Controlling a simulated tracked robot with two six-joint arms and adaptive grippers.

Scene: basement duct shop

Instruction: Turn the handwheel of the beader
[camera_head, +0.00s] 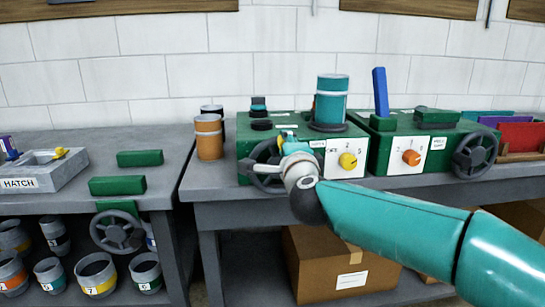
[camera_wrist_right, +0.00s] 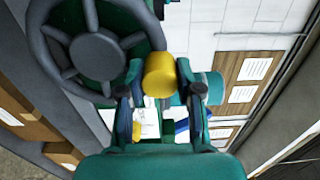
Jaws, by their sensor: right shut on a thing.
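A green machine (camera_head: 248,133) with a dark grey handwheel (camera_head: 262,178) on its front stands on the right bench; I cannot read a name on it. The wheel is partly hidden behind my right gripper (camera_head: 287,143). In the right wrist view the spoked wheel (camera_wrist_right: 97,53) fills the upper left. A yellow handle (camera_wrist_right: 159,75) beside its rim sits between the two fingers of my right gripper (camera_wrist_right: 159,82), which is shut on it. The machine's front also has a yellow dial (camera_head: 348,160). My left gripper is not in view.
A second green machine (camera_head: 440,135) with an orange dial (camera_head: 411,158) and its own handwheel (camera_head: 474,155) stands to the right. An orange can (camera_head: 209,140) is left of the first machine. A teal cylinder (camera_head: 331,100) stands on top. A cardboard box (camera_head: 310,270) is below.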

